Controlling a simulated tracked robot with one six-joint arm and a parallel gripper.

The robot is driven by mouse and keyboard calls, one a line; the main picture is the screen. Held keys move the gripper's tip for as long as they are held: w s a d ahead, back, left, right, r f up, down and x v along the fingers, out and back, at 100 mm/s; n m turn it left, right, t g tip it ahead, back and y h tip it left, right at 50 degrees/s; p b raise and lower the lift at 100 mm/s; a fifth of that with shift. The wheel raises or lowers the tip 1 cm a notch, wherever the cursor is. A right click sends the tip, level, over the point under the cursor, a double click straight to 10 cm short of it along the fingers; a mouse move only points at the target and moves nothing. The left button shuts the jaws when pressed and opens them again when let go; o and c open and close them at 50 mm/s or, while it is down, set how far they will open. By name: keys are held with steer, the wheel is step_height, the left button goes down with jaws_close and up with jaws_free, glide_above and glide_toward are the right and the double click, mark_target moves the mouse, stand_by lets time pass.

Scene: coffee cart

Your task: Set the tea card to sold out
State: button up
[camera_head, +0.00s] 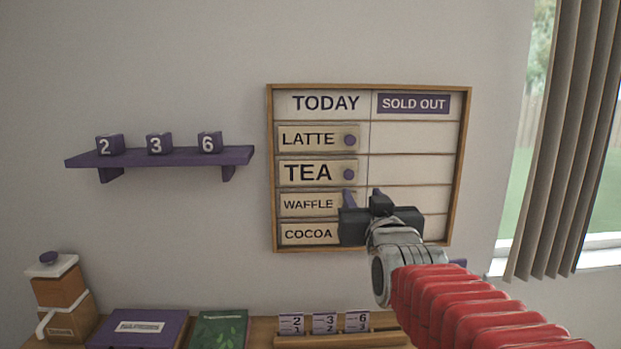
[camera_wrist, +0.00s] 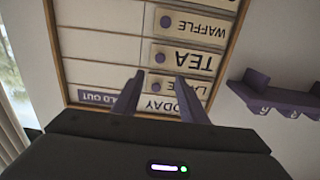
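The menu board (camera_head: 369,88) hangs on the wall with a TODAY column at left and a SOLD OUT column at right. The tea card (camera_head: 309,173) is in the TODAY column, second from the top, with a round purple knob at its right end. My gripper (camera_head: 363,197) is in front of the board, just below and right of that knob. It is open, with nothing seen between the fingers. In the wrist view the board is upside down, and the tea card (camera_wrist: 190,58) with its knob shows beyond the spread fingers (camera_wrist: 161,88).
Latte (camera_head: 309,139), waffle (camera_head: 307,204) and cocoa (camera_head: 308,234) cards share the TODAY column; the SOLD OUT slots (camera_head: 412,138) in view are empty. A purple shelf (camera_head: 180,158) with number cubes is at left. A curtain (camera_head: 565,140) hangs at right.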

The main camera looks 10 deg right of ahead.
mark_target(350, 175)
steer(key=shift+w, duration=0.1)
steer(key=shift+w+d, duration=0.45)
steer(key=shift+w, duration=1.8)
steer(key=shift+w+d, duration=0.5)
steer(key=shift+w, duration=1.7)
steer(key=shift+w+d, duration=0.45)
steer(key=shift+w, duration=1.8)
steer(key=shift+c, duration=0.3)
jaws_close()
steer(key=shift+d, duration=0.2)
steer(key=shift+a, duration=0.15)
